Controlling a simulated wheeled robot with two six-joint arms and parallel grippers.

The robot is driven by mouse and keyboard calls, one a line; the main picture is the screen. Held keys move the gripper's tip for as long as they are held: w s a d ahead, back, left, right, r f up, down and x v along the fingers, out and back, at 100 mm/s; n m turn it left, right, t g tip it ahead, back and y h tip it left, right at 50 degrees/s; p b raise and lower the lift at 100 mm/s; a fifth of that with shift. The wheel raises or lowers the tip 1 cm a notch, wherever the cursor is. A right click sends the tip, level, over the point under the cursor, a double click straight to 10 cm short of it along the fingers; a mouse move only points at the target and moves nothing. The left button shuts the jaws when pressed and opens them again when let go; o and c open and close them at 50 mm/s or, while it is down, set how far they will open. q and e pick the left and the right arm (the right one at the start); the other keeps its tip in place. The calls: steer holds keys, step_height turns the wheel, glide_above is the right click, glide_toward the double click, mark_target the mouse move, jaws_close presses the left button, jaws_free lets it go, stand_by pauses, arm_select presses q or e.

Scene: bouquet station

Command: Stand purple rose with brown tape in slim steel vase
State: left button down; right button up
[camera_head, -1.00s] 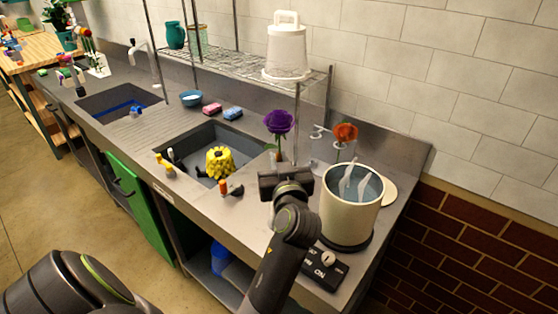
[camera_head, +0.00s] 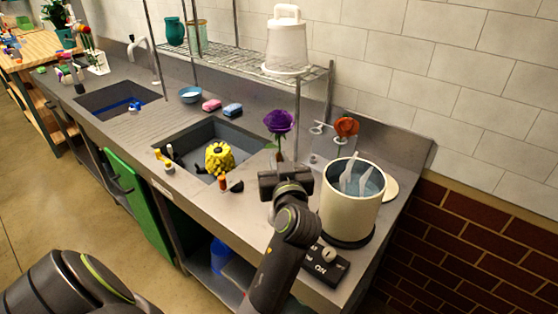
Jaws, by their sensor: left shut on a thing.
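The purple rose (camera_head: 279,121) stands roughly upright, bloom up, above my left gripper (camera_head: 284,179). The left gripper is shut on its stem, over the counter between the sink and the cream pot. A short length of green stem shows above the gripper. I cannot pick out a slim steel vase in this view. My right gripper does not show.
An orange rose (camera_head: 346,127) stands behind the cream pot (camera_head: 350,207), near a small ringed rack (camera_head: 318,130). A steel shelf post (camera_head: 297,115) rises close behind the purple rose. A sink with a yellow thing (camera_head: 219,158) lies to the left. A control box (camera_head: 326,266) lies in front.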

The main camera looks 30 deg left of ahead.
arm_select(q)
steer(key=shift+f+b, duration=0.5)
steer(key=shift+f, duration=0.15)
steer(key=c, duration=0.7)
jaws_free()
stand_by(0.4)
